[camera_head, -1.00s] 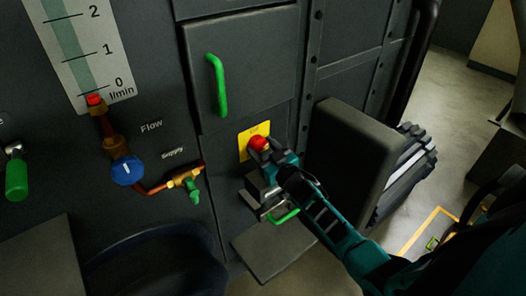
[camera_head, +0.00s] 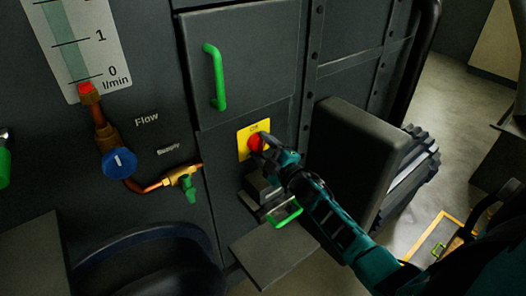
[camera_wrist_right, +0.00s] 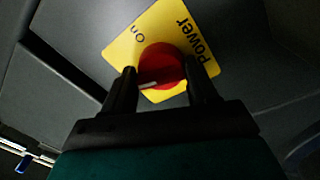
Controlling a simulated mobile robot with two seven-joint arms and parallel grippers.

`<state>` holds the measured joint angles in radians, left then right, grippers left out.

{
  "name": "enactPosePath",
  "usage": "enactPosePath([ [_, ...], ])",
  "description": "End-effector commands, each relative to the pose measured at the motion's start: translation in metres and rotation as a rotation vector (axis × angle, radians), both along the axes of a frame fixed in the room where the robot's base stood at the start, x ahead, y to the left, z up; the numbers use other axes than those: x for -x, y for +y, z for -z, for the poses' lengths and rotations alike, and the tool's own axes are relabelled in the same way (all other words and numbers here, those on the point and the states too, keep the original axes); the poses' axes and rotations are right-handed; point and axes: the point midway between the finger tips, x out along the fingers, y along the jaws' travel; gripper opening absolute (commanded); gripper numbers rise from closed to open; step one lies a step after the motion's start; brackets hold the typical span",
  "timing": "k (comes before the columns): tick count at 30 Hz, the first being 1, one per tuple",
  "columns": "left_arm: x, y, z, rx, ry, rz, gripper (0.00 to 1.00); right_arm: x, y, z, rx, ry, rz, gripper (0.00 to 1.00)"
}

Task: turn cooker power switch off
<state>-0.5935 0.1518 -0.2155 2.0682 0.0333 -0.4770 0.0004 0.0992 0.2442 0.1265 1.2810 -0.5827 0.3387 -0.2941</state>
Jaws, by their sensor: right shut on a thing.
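The power switch is a round red knob (camera_head: 255,142) on a yellow plate (camera_head: 243,147) on the dark machine front. In the right wrist view, the knob (camera_wrist_right: 162,66) carries a pale pointer mark toward its lower left, and the plate (camera_wrist_right: 122,50) reads "On" and "Power". My right gripper (camera_head: 264,146) is at the knob. In the wrist view its two fingers (camera_wrist_right: 162,82) stand on either side of the knob, shut on it. My left gripper is in neither view now.
A green door handle (camera_head: 215,77) is above the switch. A grey box (camera_head: 345,150) juts out just right of my right gripper. A blue valve (camera_head: 119,162) and a small green tap (camera_head: 188,188) are at left. A ledge with a green handle (camera_head: 287,214) sits below.

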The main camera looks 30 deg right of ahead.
Motion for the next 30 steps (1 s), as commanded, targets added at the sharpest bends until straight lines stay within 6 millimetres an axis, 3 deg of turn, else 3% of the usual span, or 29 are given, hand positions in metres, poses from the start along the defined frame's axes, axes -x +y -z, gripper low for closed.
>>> enactPosePath([
  [12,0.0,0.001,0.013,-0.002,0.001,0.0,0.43,0.001,0.004,0.006,0.237,-0.011,-0.007,0.28],
  [30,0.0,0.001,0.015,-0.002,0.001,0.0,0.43,0.002,0.003,0.007,0.292,-0.012,-0.007,0.28],
])
